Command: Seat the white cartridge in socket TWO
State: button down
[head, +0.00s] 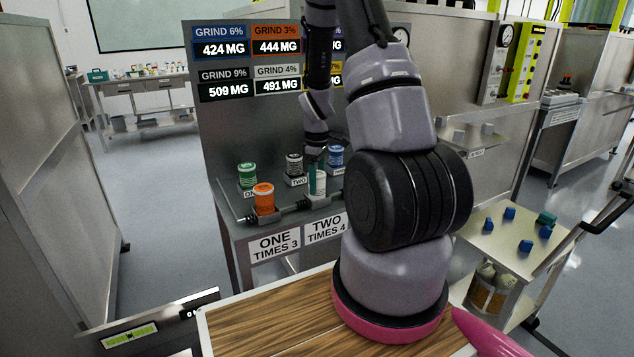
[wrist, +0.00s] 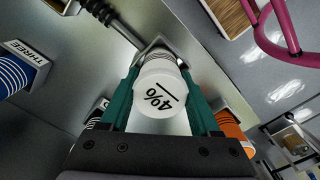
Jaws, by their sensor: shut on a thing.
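The white cartridge (wrist: 158,98) shows its lid marked "4%" in the wrist view, between the teal fingers of my gripper (wrist: 161,78). My gripper is shut on it; in the head view the gripper (head: 316,170) is over the bench, with the white cartridge (head: 320,184) below it. A grey socket with a dark cable (wrist: 155,46) lies just beyond the cartridge, behind the front label "TWO TIMES 4" (head: 326,228). The cartridge hides the socket's opening, so I cannot tell how deep it sits.
An orange cartridge (head: 264,199) stands in the front socket at left, above label "ONE TIMES 3" (head: 275,246). Green (head: 247,174), black (head: 294,164) and blue (head: 336,156) cartridges stand behind. A panel (head: 270,130) rises at the back. My arm covers the bench's right side.

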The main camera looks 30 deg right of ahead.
jog(key=shift+f, duration=0.15)
jog(key=shift+c, duration=0.6)
grip_release()
notch_tip(320, 180, up, 12)
jog(key=shift+r, duration=0.25)
jog(key=s+a+r+m+t, duration=0.2)
jog(key=s+a+r+m, duration=0.2)
jog(key=s+r, duration=0.2)
jog(key=s+a+r+m+t+y, duration=0.1)
jog(key=s+a+r+m+t, duration=0.1)
jog(key=s+a+r+m, duration=0.2)
jog(key=s+a+r+m+t+y, duration=0.1)
jog(key=s+a+r+m+t, duration=0.2)
jog(key=s+r, duration=0.6)
jog(key=shift+s+a+r+m, duration=0.35)
jog(key=shift+a+r+m, duration=0.35)
jog(key=shift+a+r, duration=0.9)
